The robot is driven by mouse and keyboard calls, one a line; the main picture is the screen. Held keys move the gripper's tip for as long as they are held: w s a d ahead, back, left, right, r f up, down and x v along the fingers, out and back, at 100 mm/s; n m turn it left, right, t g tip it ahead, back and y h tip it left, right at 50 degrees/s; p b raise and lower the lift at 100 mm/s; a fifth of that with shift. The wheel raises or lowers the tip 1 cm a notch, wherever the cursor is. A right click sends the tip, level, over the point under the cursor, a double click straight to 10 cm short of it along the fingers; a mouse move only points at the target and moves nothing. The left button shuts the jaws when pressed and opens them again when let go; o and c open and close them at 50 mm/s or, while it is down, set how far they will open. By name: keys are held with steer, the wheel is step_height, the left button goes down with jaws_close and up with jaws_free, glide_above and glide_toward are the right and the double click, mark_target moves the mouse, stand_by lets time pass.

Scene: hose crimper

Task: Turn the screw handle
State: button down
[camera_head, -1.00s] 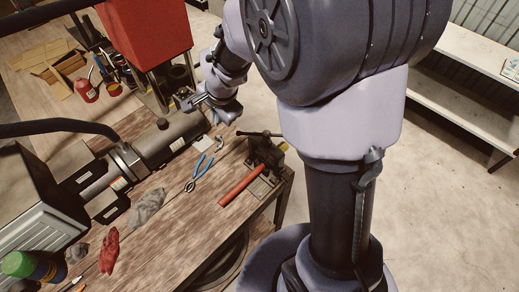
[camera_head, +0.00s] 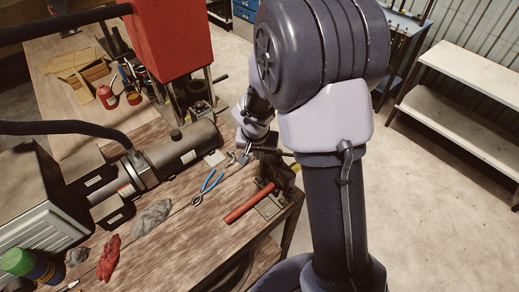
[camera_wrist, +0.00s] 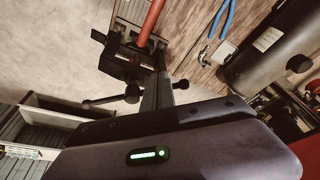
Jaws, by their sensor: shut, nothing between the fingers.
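The screw handle (camera_wrist: 108,99) is a thin dark bar with rounded ends, on the dark vise (camera_wrist: 122,62) in the wrist view. In the head view the vise (camera_head: 279,176) stands at the bench's right edge, with the handle on its far side partly hidden by my arm. My gripper (camera_wrist: 156,80) is shut and empty. Its narrow fingers cross in front of the bar, with an end showing on each side; I cannot tell whether they touch it. In the head view my gripper (camera_head: 243,153) is close to the vise, partly hidden.
A red-handled hammer (camera_head: 249,203) lies against the vise. Blue pliers (camera_head: 207,186), grey cloth (camera_head: 151,217) and red gloves (camera_head: 109,257) lie on the wooden bench (camera_head: 180,245). A dark cylindrical machine (camera_head: 185,148) stands left of my gripper. A white shelf (camera_head: 465,135) stands right, past open floor.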

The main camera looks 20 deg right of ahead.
steer(key=shift+w+d+f, duration=0.1)
steer(key=shift+w+d, duration=0.1)
steer(key=shift+w, duration=0.15)
steer(key=m+b, duration=0.1)
steer(key=b, duration=0.2)
steer(key=w+m+b, duration=0.1)
steer(key=b, duration=0.2)
steer(key=w+m+g+b, duration=0.1)
steer(key=m+b, duration=0.1)
steer(key=b, duration=0.1)
steer(key=shift+w+d+h, duration=0.1)
steer(key=shift+d+h, duration=0.25)
steer(key=shift+h, duration=0.05)
steer(key=shift+w, duration=0.1)
steer(key=shift+d, duration=0.1)
